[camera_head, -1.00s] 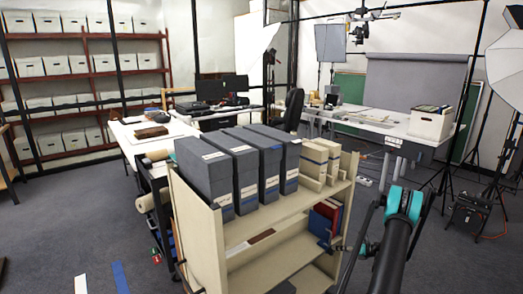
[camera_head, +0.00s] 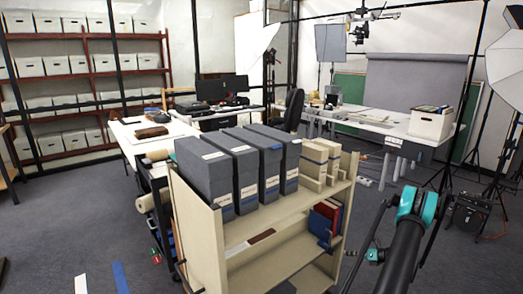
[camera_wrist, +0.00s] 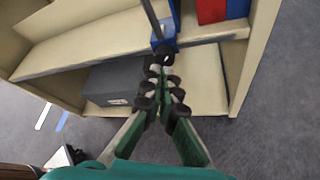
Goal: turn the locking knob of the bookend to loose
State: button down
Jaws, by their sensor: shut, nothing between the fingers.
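The blue bookend (camera_head: 320,226) stands on the cart's middle shelf beside red and blue books. In the wrist view the blue bookend (camera_wrist: 166,36) is at top centre, with a dark round part at its lower end that looks like the locking knob (camera_wrist: 163,57). My gripper (camera_wrist: 163,70) is shut and empty, its green fingers with dark pads pointing at the knob. The tips are very close to it; I cannot tell whether they touch. The knob's setting cannot be read. In the head view the fingers cannot be made out clearly.
The beige cart (camera_head: 207,240) has grey archival boxes (camera_head: 217,175) and smaller cream boxes on top. A grey box (camera_wrist: 113,84) lies on the shelf below the bookend. The cart's side panel (camera_wrist: 262,45) stands close on the right. Bare carpet (camera_wrist: 275,120) lies outside it.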

aim_at(329, 249)
jog(key=shift+s+d, duration=0.1)
jog(key=w+a+f, duration=0.1)
jog(key=w+a, duration=0.1)
jog(key=w, duration=0.3)
jog(key=shift+w+a+f, duration=0.2)
jog(key=shift+w+f, duration=0.05)
jog(key=shift+w, duration=0.15)
dwell(0.5)
jog(key=shift+s+a+f, duration=0.2)
jog(key=shift+a, duration=0.05)
dwell(0.8)
jog(key=shift+s+a+r, duration=0.3)
jog(key=shift+a+r, duration=0.1)
dwell(0.3)
jog(key=shift+s+a+r, duration=0.1)
jog(key=shift+s+a, duration=0.15)
jog(key=shift+a, duration=0.05)
jog(key=shift+r, duration=0.15)
dwell(0.5)
